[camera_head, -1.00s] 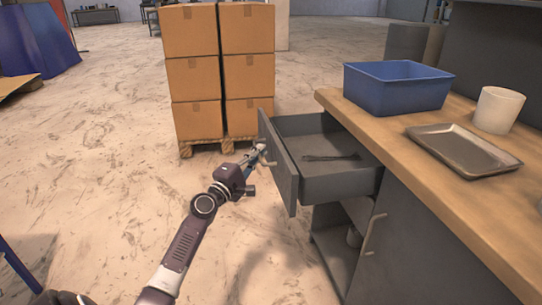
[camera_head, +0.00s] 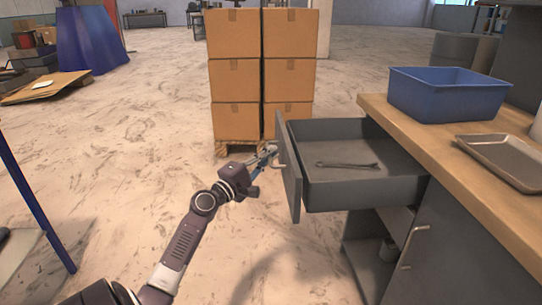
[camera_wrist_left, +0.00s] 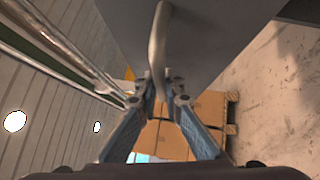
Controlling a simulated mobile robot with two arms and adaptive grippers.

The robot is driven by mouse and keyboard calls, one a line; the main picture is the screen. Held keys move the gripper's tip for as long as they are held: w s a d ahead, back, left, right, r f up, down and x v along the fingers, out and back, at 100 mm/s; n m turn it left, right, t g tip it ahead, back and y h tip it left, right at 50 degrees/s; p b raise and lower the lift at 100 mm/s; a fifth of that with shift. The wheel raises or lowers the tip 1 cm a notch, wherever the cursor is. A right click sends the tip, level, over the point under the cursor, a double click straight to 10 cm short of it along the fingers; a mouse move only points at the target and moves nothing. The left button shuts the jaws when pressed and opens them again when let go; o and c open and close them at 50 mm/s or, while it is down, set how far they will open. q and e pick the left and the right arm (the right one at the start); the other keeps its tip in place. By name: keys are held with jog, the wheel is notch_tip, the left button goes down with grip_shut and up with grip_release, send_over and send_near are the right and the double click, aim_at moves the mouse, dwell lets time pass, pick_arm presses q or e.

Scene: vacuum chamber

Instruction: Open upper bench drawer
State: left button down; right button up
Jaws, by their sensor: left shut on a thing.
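The upper bench drawer (camera_head: 360,190) stands well out from the bench in the head view, its grey front panel turned towards the left. A dark wrench-like tool (camera_head: 347,165) lies inside it. My left gripper (camera_head: 268,152) is at the outer side of the drawer front. In the left wrist view, the gripper (camera_wrist_left: 159,98) has its fingers on both sides of the metal bar handle (camera_wrist_left: 158,45) and is shut on it. The right gripper is not in view.
The wooden bench top (camera_head: 430,155) carries a blue bin (camera_head: 446,95) and a metal tray (camera_head: 505,158). A lower cabinet door with a handle (camera_head: 412,245) is below. Stacked cardboard boxes (camera_head: 262,75) stand on a pallet behind the drawer. The floor to the left is mostly clear.

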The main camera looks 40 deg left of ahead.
pick_arm(q)
jog(key=shift+f, duration=0.1)
jog(key=c, duration=2)
grip_release()
jog(key=shift+c, duration=0.2)
jog(key=s+d+f, duration=0.1)
jog(key=s, duration=1.1)
jog(key=shift+f, duration=0.3)
